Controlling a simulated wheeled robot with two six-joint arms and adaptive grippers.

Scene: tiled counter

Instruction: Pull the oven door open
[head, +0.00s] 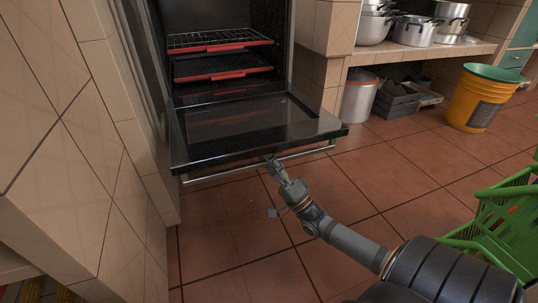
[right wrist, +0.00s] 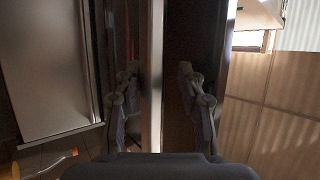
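The oven door (head: 235,122) hangs folded down, close to level, with its dark inner face up. Its metal handle (head: 308,151) runs along the front edge. The oven (head: 225,20) stands open behind it, with racks inside. My right gripper (head: 270,160) is at the middle of the handle. In the right wrist view, my right gripper's fingers (right wrist: 158,95) stand apart on both sides of a bright bar, which looks like the handle (right wrist: 155,80). Dark gaps show between bar and fingers, so contact is not clear. My left gripper is not in view.
Two red-edged racks (head: 222,72) sit inside the oven. A tiled wall (head: 75,120) stands close on the left. A green crate (head: 505,225) is at the right, and a yellow bucket (head: 482,98) and pots (head: 412,30) are behind. The floor (head: 400,170) beyond the door is clear.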

